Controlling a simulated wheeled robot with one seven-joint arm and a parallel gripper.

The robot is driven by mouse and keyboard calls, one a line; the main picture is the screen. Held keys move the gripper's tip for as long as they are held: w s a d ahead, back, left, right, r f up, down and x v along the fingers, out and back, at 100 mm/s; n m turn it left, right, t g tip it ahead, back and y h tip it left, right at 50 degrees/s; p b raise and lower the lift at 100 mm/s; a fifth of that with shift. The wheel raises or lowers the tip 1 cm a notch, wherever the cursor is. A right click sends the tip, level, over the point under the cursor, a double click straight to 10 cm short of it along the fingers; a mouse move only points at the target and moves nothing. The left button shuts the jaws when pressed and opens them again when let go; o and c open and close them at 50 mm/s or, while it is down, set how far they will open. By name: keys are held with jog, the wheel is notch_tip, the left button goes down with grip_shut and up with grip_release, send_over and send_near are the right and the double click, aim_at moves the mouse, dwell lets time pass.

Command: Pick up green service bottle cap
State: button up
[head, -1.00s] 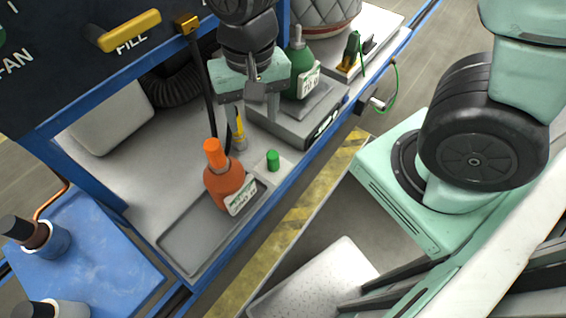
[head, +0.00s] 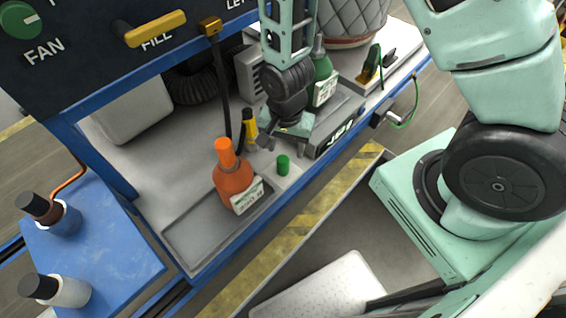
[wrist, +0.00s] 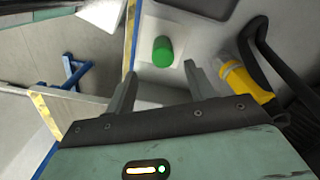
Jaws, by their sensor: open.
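The green cap (head: 283,165) stands on a small pale pad (head: 285,180) on the bench, right of the orange bottle. It also shows in the wrist view (wrist: 163,52), beyond my fingertips and between their lines. My gripper (head: 274,141) is open and empty, just behind and above the cap in the head view. Its two fingers also show in the wrist view (wrist: 160,77), apart from the cap. The green bottle (head: 322,75) stands further back on a grey unit, partly hidden by my arm.
The orange bottle (head: 235,180) stands in a grey tray (head: 190,243) close left of the cap. A yellow-and-black tool (head: 250,124) with a black hose (head: 222,90) is near my gripper; its yellow part also shows in the wrist view (wrist: 240,80). A grey scale-like unit (head: 335,130) lies to the right.

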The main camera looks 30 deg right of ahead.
aim_at(283, 159)
notch_tip(283, 159, down, 2)
jog(key=shift+f, duration=0.1)
jog(key=shift+a+f+p, duration=0.2)
jog(key=shift+f+p, duration=0.35)
jog(key=shift+f, duration=0.8)
jog(key=shift+a+f+p, duration=0.2)
jog(key=shift+f+p, duration=0.3)
jog(key=shift+f, duration=0.8)
jog(key=c, duration=1)
